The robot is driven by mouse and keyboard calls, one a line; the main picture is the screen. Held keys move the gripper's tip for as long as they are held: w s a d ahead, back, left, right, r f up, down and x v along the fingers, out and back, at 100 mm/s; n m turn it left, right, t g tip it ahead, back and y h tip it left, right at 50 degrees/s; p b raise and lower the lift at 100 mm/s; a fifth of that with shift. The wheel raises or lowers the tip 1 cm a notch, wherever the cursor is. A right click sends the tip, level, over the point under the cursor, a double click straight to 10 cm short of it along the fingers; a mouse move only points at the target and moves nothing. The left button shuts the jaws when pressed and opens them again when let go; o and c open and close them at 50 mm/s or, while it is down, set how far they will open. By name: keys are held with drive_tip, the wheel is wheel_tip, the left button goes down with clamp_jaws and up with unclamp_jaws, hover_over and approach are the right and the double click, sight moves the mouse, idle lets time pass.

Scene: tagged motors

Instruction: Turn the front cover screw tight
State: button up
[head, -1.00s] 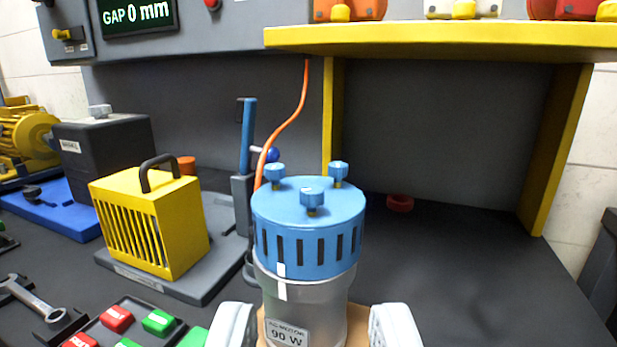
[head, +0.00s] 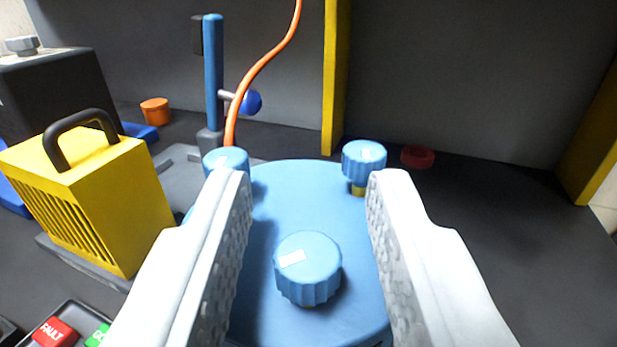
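The blue motor cover (head: 312,210) fills the lower middle of the view, with three blue knob-headed screws on top. The front screw (head: 307,268) is nearest me and has a white mark on its top. My gripper (head: 308,190) is open, with its white fingers on either side of the front screw and clear gaps to it. The back left screw (head: 227,160) stands just behind the left fingertip. The back right screw (head: 364,163) stands by the right fingertip, with some yellow shank showing below its head. The motor body is hidden under the cover.
A yellow vented box (head: 95,200) with a black handle stands at left. A blue post (head: 213,70) and an orange cable (head: 262,62) rise behind the cover. A red ring (head: 417,157) lies behind right. A button tray (head: 70,312) is at lower left. The bench at right is clear.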

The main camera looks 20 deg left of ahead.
drive_tip(key=shift+c, duration=0.2)
clamp_jaws()
